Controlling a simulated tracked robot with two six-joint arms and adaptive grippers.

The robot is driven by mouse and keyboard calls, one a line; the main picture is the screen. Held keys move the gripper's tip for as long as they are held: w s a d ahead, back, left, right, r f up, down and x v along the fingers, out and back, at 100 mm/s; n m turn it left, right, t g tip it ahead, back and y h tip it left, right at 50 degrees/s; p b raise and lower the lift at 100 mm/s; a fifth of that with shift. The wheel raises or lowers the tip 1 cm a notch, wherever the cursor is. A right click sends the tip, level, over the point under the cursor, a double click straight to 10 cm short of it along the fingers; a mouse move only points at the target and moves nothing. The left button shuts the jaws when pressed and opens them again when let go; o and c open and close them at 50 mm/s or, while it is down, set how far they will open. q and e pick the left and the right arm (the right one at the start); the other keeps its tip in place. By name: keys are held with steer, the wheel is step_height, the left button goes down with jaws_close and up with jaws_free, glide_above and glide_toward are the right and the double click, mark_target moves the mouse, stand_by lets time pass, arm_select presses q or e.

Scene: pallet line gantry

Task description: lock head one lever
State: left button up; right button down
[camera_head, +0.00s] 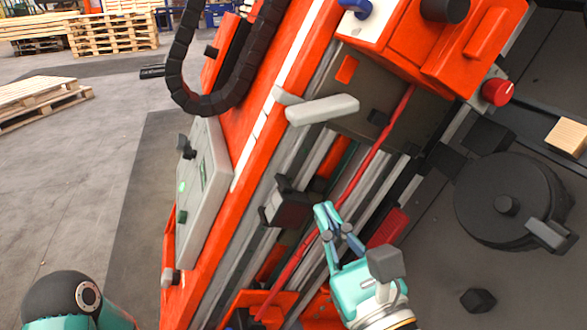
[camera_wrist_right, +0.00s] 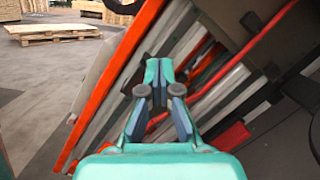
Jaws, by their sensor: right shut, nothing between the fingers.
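A light grey lever (camera_head: 322,109) sticks out to the right from the orange gantry beam, just below the orange head block (camera_head: 432,38). I cannot tell from any marking whether it is the head one lever. My right gripper (camera_head: 328,214) is teal, shut and empty. It is below the grey lever in the picture, clear of it, in front of the rails and close to a black block (camera_head: 288,206). Its closed fingers (camera_wrist_right: 159,78) also show in the right wrist view. My left gripper is out of view; only a teal and black part of my left arm shows at the bottom left.
A thin red rod (camera_head: 357,187) runs diagonally past my right gripper. A grey control panel (camera_head: 203,172) and a black cable chain (camera_head: 185,88) are on the left of the gantry. A round black disc (camera_head: 510,190) lies right. Pallets (camera_head: 115,31) stand behind.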

mark_target(322, 110)
steer(key=shift+s+d+r+m, duration=0.1)
steer(key=shift+s+r+m, duration=0.2)
steer(key=shift+r+m, duration=0.15)
steer(key=shift+w, duration=0.1)
steer(key=w+a+r+p, duration=0.3)
steer(key=w+r, duration=0.3)
steer(key=w, duration=0.2)
steer(key=shift+w+a, duration=0.35)
steer(key=shift+r, duration=0.1)
